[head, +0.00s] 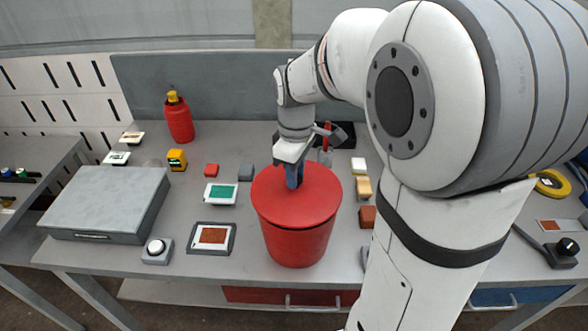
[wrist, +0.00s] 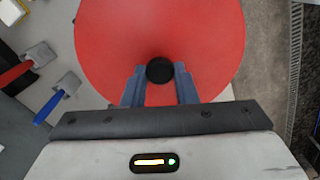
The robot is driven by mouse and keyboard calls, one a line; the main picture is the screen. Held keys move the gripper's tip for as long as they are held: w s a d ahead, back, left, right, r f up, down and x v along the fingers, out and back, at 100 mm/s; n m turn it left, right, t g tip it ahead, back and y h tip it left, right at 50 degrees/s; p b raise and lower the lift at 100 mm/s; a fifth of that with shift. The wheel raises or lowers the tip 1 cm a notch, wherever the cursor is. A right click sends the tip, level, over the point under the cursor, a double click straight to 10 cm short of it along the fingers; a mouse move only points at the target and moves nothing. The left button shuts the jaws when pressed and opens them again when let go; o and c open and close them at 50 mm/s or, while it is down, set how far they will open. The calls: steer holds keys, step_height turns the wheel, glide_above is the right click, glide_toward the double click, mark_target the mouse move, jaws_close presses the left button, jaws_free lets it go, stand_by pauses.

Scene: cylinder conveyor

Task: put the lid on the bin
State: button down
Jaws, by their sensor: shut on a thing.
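The red bin (head: 298,245) stands upright on the grey table near its front edge. The round red lid (head: 318,199) covers the bin's top in the head view and looks level; whether it is fully seated I cannot tell. In the wrist view the lid (wrist: 160,30) fills the upper middle, with a black knob (wrist: 160,70) at its centre. My gripper (head: 294,182) is above the lid, its blue fingers shut on the knob. The fingers (wrist: 160,85) show on both sides of the knob in the wrist view. My gripper hides the knob in the head view.
A grey case (head: 105,200) lies at the left. A red bottle (head: 179,120) stands at the back. A framed card (head: 212,237), a button box (head: 157,250) and small blocks (head: 211,170) lie left of the bin. Wooden blocks (head: 363,187) lie close on its right.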

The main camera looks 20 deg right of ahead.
mark_target(318, 222)
steer(key=shift+f+b, duration=0.5)
steer(key=shift+f, duration=0.15)
stand_by(0.3)
steer(key=c, duration=1.1)
jaws_free()
step_height(318, 222, up, 7)
steer(key=shift+r, duration=0.2)
steer(key=shift+s+r, duration=0.1)
steer(key=shift+r, duration=0.15)
steer(key=s+m, duration=0.1)
steer(key=s, duration=0.1)
steer(key=s+f+m+t, duration=0.1)
steer(key=s+m, duration=0.1)
steer(key=s, duration=0.1)
steer(key=s+m, duration=0.2)
steer(key=s, duration=0.1)
steer(key=shift+f+t, duration=0.3)
steer(key=shift+f, duration=0.1)
steer(key=s+f+m, duration=0.1)
steer(key=s, duration=0.1)
steer(key=s+f+m+t, duration=0.1)
steer(key=s+m, duration=0.1)
steer(key=s+f+m, duration=0.1)
steer(key=s+m, duration=0.1)
steer(key=shift+s+f+t, duration=0.2)
steer(key=shift+f+t, duration=0.1)
steer(key=shift+f, duration=0.1)
